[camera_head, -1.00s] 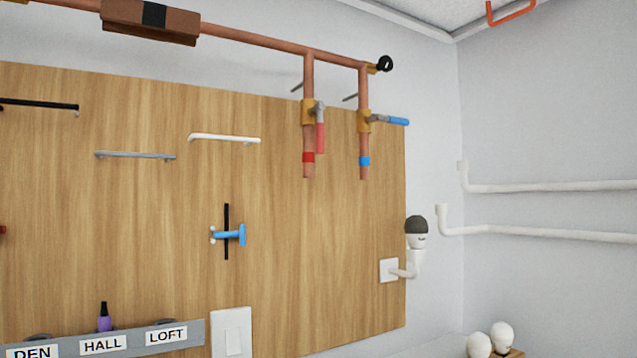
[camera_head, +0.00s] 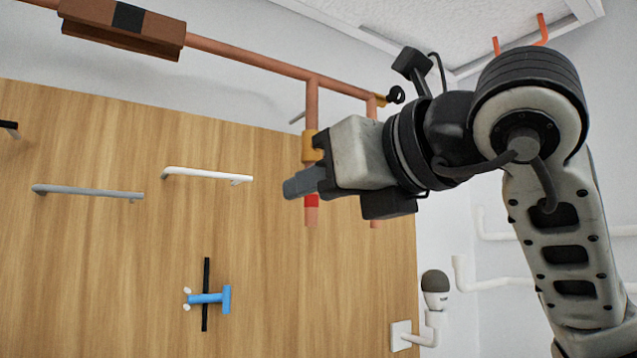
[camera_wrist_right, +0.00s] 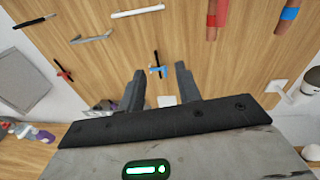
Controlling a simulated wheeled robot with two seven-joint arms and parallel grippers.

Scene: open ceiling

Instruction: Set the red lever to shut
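The red lever is hidden in the head view behind my right gripper. Its brass valve (camera_head: 309,147) shows on the left copper pipe, with the pipe's red band (camera_head: 311,201) below. My right gripper (camera_head: 303,184) is in front of this pipe, between valve and band; I cannot tell whether it touches the lever. In the right wrist view my right gripper (camera_wrist_right: 160,85) has its fingers apart with nothing between them. The red band (camera_wrist_right: 216,19) shows there at the top, beyond the fingers; the lever is not in that view. My left gripper is not in view.
A second copper pipe (camera_head: 374,110) stands to the right, its blue lever hidden by my arm. White (camera_head: 207,175) and grey (camera_head: 88,192) bars and a blue T-handle (camera_head: 209,298) are on the wooden board (camera_head: 110,260). Bare board lies between them.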

